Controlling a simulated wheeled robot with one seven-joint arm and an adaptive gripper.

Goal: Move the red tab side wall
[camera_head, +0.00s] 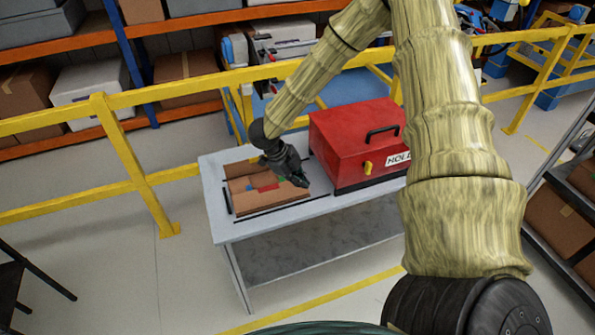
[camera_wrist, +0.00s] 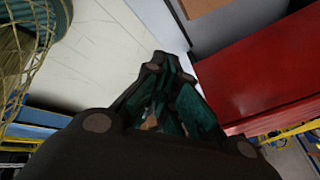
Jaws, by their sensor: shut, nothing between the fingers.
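A brown cardboard box (camera_head: 262,200) lies in a tray (camera_head: 229,203) at the left of the grey table, and its top looks flat. A small red patch (camera_head: 265,184), which may be the red tab, shows on the box with blue and green patches near it. My gripper (camera_head: 300,180) is at the box's right side, between it and the red case. Its fingers are shut and empty. In the wrist view my gripper (camera_wrist: 165,65) points at the table top beside the red case (camera_wrist: 265,65). I cannot tell whether it touches the box.
The red case (camera_head: 355,140) with a black handle and a "HOLD" label stands on the table (camera_head: 230,229) just right of my gripper. A yellow railing (camera_head: 150,93) runs behind the table. Shelves with boxes stand behind it and at the far right.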

